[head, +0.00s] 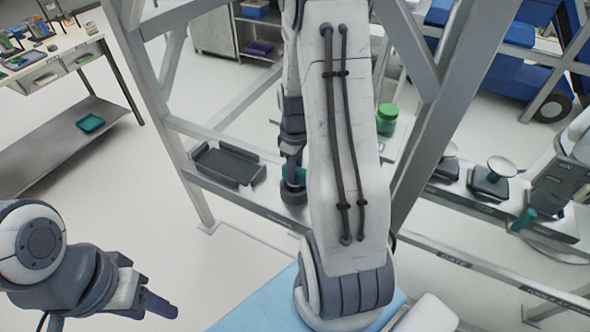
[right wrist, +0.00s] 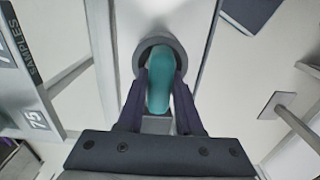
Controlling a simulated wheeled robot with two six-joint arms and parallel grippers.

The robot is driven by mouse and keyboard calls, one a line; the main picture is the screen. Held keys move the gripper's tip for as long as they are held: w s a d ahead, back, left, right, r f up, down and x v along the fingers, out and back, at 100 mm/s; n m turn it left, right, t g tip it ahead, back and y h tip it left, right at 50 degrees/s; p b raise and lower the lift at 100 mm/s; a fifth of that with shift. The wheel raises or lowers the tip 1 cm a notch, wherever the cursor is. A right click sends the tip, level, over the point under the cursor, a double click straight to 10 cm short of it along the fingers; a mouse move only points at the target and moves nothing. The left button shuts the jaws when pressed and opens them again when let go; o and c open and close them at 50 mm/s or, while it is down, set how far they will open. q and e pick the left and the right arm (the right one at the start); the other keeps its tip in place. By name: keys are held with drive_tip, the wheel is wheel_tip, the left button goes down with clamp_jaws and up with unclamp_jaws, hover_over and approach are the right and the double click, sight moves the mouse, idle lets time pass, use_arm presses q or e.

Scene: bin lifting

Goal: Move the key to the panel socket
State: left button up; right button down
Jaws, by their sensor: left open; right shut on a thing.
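The teal key (right wrist: 158,82) is between the two dark fingers of my right gripper (right wrist: 160,95), which is shut on it. In the right wrist view its far end overlaps a dark round ring (right wrist: 178,45), which looks like the panel socket. I cannot tell whether the key's end is inside it. In the head view a bit of the key (head: 291,174) shows just above the dark round socket (head: 293,193) on the rail; my right arm hides part of this area. My left gripper (head: 150,304) is at lower left, open and empty, away from the key.
A black tray (head: 228,164) lies left of the socket. A green-lidded jar (head: 387,118) and a knob on a dark base (head: 491,183) stand to the right. Pale frame posts (head: 195,150) rise around the rail. Open floor lies at left.

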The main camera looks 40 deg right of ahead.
unclamp_jaws()
idle(0.4)
wheel_tip(320, 180, up, 9)
drive_tip(key=p, duration=0.8)
idle(0.4)
idle(0.8)
